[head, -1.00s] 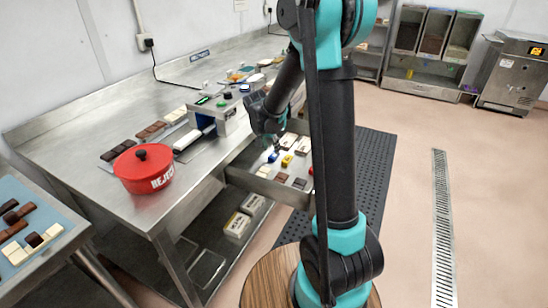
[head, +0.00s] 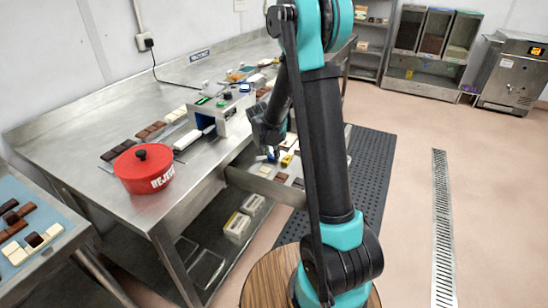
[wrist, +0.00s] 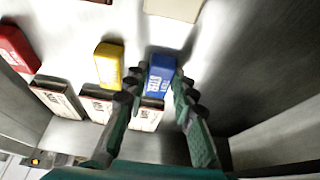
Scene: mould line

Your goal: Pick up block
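A blue block (wrist: 160,77) with white lettering lies in the open metal drawer (head: 243,180). In the wrist view it is between the fingertips of my gripper (wrist: 158,82). The right fingertip is close to its side and a small gap shows on the left; I cannot tell whether either touches. My gripper (head: 268,152) is open, low over the drawer in the head view. A yellow block (wrist: 108,62) and a red block (wrist: 18,48) lie to the left. My arm hides part of the drawer in the head view.
Several white-labelled boxes (wrist: 58,96) lie beside the coloured blocks, near the drawer wall. The steel table (head: 110,185) above holds a red REJECT pot (head: 143,172), chocolate pieces and a small machine (head: 222,112). A dark floor mat (head: 370,175) lies right of the drawer.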

